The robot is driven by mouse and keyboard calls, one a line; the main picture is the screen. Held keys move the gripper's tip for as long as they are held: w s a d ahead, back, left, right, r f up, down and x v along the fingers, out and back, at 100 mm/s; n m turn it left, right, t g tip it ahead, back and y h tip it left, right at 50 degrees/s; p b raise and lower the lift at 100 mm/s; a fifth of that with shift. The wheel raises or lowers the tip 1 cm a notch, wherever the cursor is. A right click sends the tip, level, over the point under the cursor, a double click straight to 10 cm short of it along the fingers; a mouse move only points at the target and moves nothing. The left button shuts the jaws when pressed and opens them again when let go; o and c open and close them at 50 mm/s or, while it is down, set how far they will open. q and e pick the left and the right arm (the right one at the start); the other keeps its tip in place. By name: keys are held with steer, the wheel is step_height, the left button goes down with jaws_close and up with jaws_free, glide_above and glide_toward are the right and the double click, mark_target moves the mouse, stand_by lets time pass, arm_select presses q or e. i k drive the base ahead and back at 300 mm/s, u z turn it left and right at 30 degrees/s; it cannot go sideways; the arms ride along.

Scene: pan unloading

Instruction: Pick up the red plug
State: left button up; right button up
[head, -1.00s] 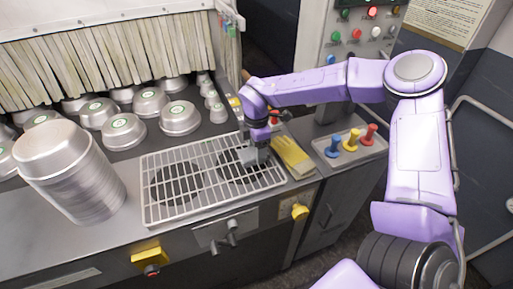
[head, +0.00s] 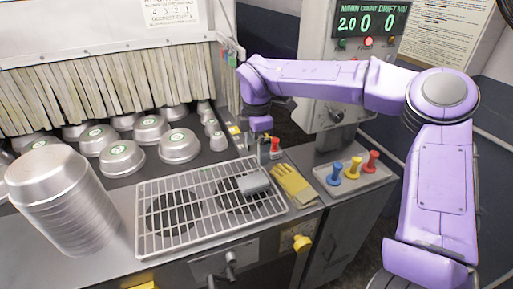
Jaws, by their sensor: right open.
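The red plug (head: 371,161) stands upright in a small grey tray (head: 350,185) on the right part of the counter, beside a yellow plug (head: 353,168) and a blue plug (head: 335,173). My right gripper (head: 264,150) hangs at the back edge of the wire rack, well to the left of the plugs. It is open and holds nothing that I can see; its fingers are small and partly hard to make out. My left gripper is not in view.
A grey cup-like piece (head: 253,183) lies on the white wire rack (head: 187,200). Yellow gloves (head: 292,185) lie between rack and tray. A pan stack (head: 65,205) is at left; a control panel (head: 352,60) rises behind.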

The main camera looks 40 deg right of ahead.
mark_target(275, 140)
steer(key=z, duration=1.25)
